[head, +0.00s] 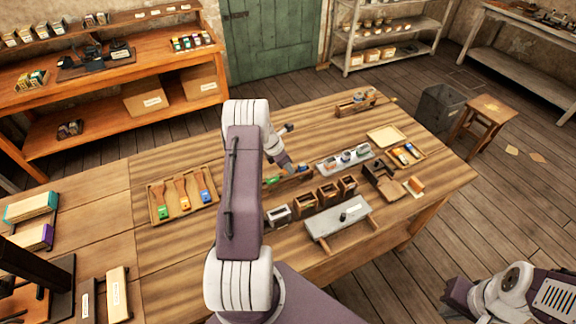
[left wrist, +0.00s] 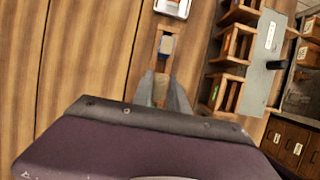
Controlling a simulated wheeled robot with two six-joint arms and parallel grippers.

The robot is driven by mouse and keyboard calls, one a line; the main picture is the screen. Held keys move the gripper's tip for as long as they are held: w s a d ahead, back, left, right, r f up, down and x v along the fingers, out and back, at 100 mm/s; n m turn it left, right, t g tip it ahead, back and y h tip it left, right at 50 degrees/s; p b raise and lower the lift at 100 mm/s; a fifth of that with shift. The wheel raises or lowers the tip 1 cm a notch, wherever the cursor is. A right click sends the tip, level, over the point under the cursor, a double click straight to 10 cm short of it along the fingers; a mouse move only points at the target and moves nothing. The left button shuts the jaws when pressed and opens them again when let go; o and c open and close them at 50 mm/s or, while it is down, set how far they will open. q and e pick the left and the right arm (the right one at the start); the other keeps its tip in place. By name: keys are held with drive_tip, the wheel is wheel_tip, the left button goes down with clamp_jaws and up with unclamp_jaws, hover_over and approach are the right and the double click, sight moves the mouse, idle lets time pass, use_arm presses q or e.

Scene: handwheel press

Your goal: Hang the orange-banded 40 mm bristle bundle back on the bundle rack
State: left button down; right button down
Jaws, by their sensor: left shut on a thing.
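My left gripper (left wrist: 163,92) is shut on a tan piece (left wrist: 161,86) that shows between its fingers in the left wrist view. I take this to be the bristle bundle; its orange band cannot be made out. Just beyond the fingertips is a narrow wooden rack (left wrist: 156,56) with a grey-blue piece in it. In the head view my left gripper (head: 286,166) is low over the wooden rack (head: 290,180), which has a green piece at its left end. My arm hides part of it. I cannot tell whether the held piece touches the rack.
Small wooden boxes (head: 328,193) and a grey plate on a stand (head: 338,221) are in front of the rack. A grey tray (head: 345,160) is behind it to the right. A wooden tray of brushes (head: 152,205) lies to the left.

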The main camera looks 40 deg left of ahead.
use_arm(q)
drive_tip(key=shift+f+b, duration=0.7)
drive_tip(key=shift+f, duration=0.45)
drive_tip(key=c, duration=1.2)
unclamp_jaws()
drive_tip(key=shift+c, duration=0.2)
